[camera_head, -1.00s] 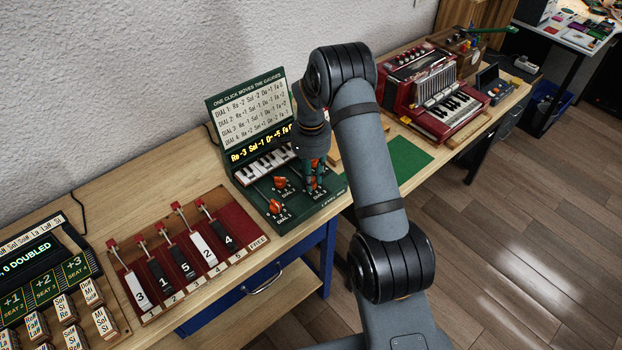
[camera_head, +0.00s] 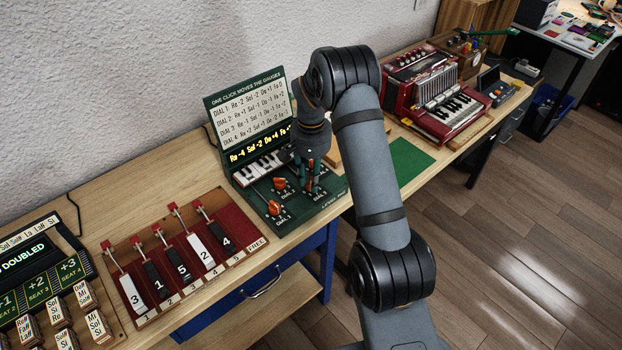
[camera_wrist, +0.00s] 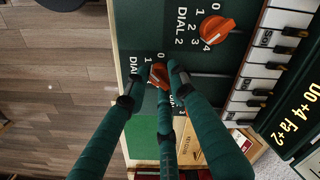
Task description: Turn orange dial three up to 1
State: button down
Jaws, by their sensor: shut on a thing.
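The green gauge box (camera_head: 328,207) stands on the bench with a lit readout (camera_head: 258,145) showing Re -4, Sol -2, Do +4, Fa +2. My gripper (camera_head: 311,188) reaches down onto its right-hand dials. In the wrist view, my gripper (camera_wrist: 156,84) is shut around an orange dial (camera_wrist: 158,72) beside a partly covered DIAL label. The fingers hide much of this dial and its scale, so its setting is unclear. The orange dial two (camera_wrist: 205,30) stands apart from the fingers. Two other orange dials (camera_head: 280,183) (camera_head: 274,207) show left of my gripper in the head view.
A red rack with numbered levers (camera_head: 185,255) stands left of the box. A green mat (camera_head: 410,160) and a red accordion (camera_head: 440,95) lie to the right. Small piano keys (camera_wrist: 262,75) run close beside the dials.

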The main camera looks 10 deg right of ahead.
dwell(0.4)
jog(key=c, duration=1.5)
grip_release()
jog(key=shift+o, duration=0.2)
notch_tip(320, 180, up, 12)
notch_tip(320, 180, down, 12)
jog(key=shift+f, duration=0.1)
